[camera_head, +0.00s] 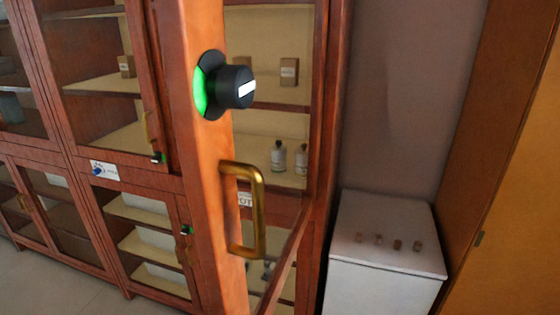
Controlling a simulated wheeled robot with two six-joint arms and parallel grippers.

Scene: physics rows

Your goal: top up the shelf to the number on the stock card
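A wooden cabinet door (204,150) with a brass handle (261,212) stands close in front of me and looks swung open toward me. Behind it, a shelf (270,178) holds two small bottles, a left one (278,157) and a right one (301,159). The shelf above holds a brown box (289,71). A white card (246,199) with dark letters shows below the bottles, partly hidden by the handle; I cannot read a number on it. Lower down, small dark items are mostly hidden by the door. Neither of my grippers is in view.
A black knob (231,86) with a green band sits on the door. A white cabinet (388,212) at the right carries several small brown items (378,240) on its top. More glass-fronted cabinets (100,100) stand at the left. Floor (60,285) shows at the lower left.

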